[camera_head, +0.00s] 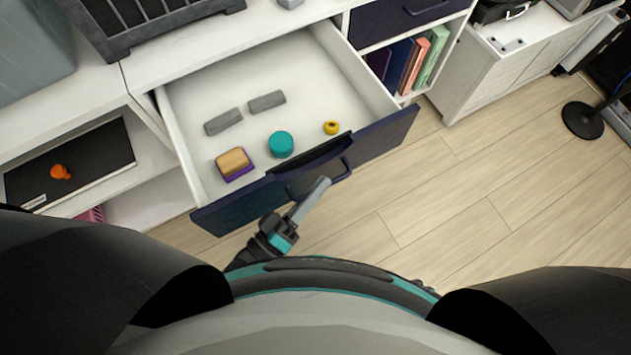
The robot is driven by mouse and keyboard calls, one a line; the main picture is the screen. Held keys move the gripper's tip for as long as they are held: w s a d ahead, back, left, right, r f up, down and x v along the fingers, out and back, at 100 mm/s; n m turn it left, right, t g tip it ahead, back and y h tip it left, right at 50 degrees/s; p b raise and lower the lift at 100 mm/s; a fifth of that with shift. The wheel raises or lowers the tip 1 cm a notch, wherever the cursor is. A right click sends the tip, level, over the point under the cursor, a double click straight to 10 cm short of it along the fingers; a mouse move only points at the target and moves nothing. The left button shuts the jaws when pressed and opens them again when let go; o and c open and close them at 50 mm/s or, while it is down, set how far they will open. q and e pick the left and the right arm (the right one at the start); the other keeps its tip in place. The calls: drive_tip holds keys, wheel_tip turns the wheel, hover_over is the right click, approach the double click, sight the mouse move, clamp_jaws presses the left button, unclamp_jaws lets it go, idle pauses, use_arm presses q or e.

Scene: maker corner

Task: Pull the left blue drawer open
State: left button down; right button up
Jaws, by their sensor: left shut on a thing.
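The left blue drawer (222,216) is pulled far out of the white cabinet, and its white inside shows from above. Its dark blue front has a dark handle (345,169) on the outer face. My left gripper (322,184) is at the front's outer face, shut on the handle. Inside the drawer lie two grey blocks (267,102), a teal round thing (281,144), a small yellow ring-like thing (331,128) and a tan and purple block (234,163). My right gripper does not show clearly.
Another dark blue drawer (397,22), closed, is at the upper right above a shelf of books (412,66). An open shelf (98,160) at the left holds a black panel and an orange thing (60,172). Wooden floor (440,215) is clear at the right. A black round stand base (582,120) is at far right.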

use_arm(q)
drive_tip(key=shift+f, duration=0.1)
drive_tip(key=c, duration=1.2)
unclamp_jaws()
drive_tip(key=v, duration=1.5)
drive_tip(key=shift+a+b, duration=0.15)
drive_tip(key=shift+b, duration=0.25)
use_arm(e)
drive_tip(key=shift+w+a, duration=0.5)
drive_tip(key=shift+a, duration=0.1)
use_arm(q)
drive_tip(key=shift+s, duration=0.1)
